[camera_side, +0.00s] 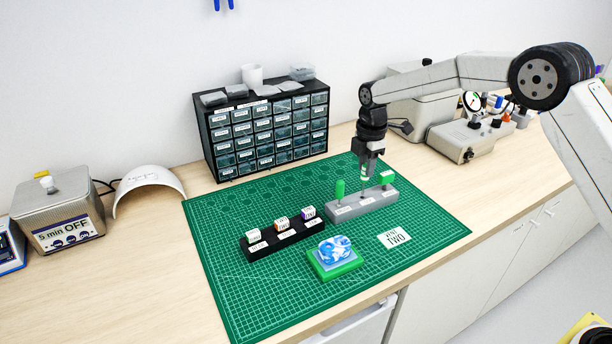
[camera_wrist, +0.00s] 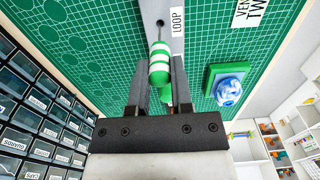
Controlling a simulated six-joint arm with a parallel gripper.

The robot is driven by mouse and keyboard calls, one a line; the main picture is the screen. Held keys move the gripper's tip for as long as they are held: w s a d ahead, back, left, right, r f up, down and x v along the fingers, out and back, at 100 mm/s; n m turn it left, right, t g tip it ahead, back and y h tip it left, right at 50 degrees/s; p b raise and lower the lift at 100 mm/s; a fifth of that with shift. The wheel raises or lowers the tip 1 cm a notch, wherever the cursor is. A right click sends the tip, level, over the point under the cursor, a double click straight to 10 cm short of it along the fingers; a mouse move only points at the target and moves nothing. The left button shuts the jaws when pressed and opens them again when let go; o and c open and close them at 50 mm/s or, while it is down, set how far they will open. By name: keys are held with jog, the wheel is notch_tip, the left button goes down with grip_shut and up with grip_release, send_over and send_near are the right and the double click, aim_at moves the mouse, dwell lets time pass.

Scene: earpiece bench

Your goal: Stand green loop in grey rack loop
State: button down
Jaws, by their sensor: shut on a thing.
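The green loop (camera_wrist: 160,62) is a tool with a green-and-white banded handle and a thin shaft. My gripper (camera_wrist: 160,85) is shut on its handle; in the side view my gripper (camera_side: 367,174) points down over the middle of the grey rack (camera_side: 350,211). The shaft points at a dark hole beside the LOOP label (camera_wrist: 177,21) on the grey rack (camera_wrist: 150,8). I cannot tell whether the tip is in the hole or just above it.
A black rack (camera_side: 283,240) holds several white cubes. A blue-and-white lump sits on a green block (camera_side: 335,268). A drawer cabinet (camera_side: 265,135) stands behind.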

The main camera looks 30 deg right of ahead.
jog(key=shift+f, duration=1.35)
dwell(0.4)
jog(key=shift+c, duration=2.2)
grip_release()
jog(key=shift+r, duration=0.1)
jog(key=shift+r, duration=3.85)
